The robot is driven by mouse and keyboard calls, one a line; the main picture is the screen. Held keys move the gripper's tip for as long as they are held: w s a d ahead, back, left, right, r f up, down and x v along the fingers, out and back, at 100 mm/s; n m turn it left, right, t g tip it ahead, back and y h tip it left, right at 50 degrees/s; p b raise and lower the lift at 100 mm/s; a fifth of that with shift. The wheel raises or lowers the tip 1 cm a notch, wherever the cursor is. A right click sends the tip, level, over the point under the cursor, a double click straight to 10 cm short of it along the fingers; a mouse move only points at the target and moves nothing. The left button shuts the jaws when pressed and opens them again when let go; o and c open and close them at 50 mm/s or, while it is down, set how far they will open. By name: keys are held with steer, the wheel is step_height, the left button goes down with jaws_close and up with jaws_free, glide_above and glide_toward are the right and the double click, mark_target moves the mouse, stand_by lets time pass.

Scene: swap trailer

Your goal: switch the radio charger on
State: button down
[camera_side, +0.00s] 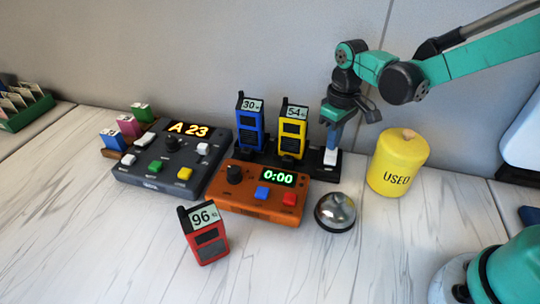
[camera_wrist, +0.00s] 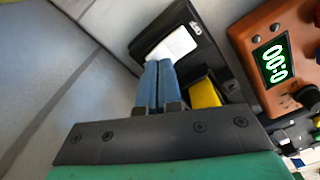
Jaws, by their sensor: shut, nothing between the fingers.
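The black radio charger (camera_side: 317,171) stands against the back wall behind the orange timer. It holds a blue radio (camera_side: 250,125) reading 30 and a yellow radio (camera_side: 292,130) reading 54, both upright. A white switch (camera_side: 330,157) is at its right end; the switch also shows in the wrist view (camera_wrist: 172,46). My gripper (camera_side: 333,147) is shut and empty, its blue fingers pointing down at the white switch. In the wrist view the fingertips (camera_wrist: 158,66) overlap the switch's near edge; I cannot tell whether they touch it. No lit lamp is visible on the charger.
An orange timer (camera_side: 235,196) reading 0:00 sits in front of the charger. A silver bell (camera_side: 335,212) and a yellow "USED" can (camera_side: 398,165) are to the right. A red radio (camera_side: 205,234) reading 96 stands in front; a dark grey console (camera_side: 160,180) reading A 23 is left.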

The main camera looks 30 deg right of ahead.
steer(key=shift+f, duration=0.4)
steer(key=shift+r, duration=3.55)
steer(key=shift+s+r, duration=0.2)
steer(key=shift+s, duration=0.05)
steer(key=s+r+m+t, duration=0.2)
steer(key=s+m+t, duration=0.1)
steer(key=s+t, duration=0.4)
steer(key=shift+s+d, duration=0.25)
steer(key=shift+s, duration=0.35)
